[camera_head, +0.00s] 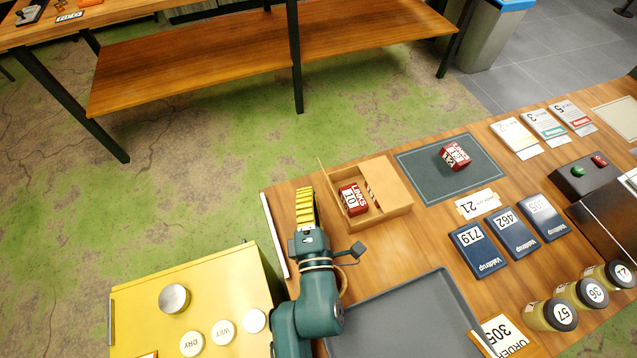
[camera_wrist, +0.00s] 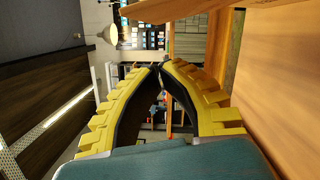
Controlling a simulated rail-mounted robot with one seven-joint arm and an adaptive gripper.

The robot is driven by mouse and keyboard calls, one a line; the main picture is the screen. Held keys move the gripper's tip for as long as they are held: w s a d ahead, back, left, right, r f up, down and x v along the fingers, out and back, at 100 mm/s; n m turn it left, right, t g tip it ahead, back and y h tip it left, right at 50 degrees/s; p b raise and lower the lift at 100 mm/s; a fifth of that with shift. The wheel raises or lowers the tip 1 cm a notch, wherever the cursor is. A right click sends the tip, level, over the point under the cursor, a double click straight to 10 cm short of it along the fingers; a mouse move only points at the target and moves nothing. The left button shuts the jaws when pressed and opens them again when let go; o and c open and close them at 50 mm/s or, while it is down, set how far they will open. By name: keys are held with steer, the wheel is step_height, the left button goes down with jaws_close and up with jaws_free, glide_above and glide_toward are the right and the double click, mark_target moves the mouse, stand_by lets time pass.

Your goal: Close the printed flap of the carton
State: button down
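The carton (camera_head: 388,213) is a brown open box on the wooden table, with a red LINKS box (camera_head: 353,199) inside. A broad flap (camera_head: 388,180) lies over its right part. A thin flap (camera_head: 327,182) stands up at its left side. I cannot make out print on either flap. My gripper (camera_head: 305,190) is just left of the carton, beside the upright flap, with yellow fingers pointing toward the table's far edge. In the wrist view, the fingertips (camera_wrist: 160,67) meet with nothing seen between them. Whether they touch the flap is unclear.
A second red box (camera_head: 455,156) lies on a dark mat (camera_head: 422,176) right of the carton. A grey tray (camera_head: 400,318) is in front, and a yellow cabinet (camera_head: 215,290) stands left. In the wrist view, a brown surface (camera_wrist: 285,80) is close on the right.

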steer(key=p, duration=0.1)
steer(key=d+p, duration=0.2)
steer(key=p, duration=0.1)
steer(key=shift+w+d+r, duration=0.2)
steer(key=shift+w+r, duration=0.05)
steer(key=shift+r, duration=0.1)
steer(key=shift+w+d+r+m+p, duration=0.1)
steer(key=shift+d+r+m+p, duration=0.15)
steer(key=shift+p, duration=0.7)
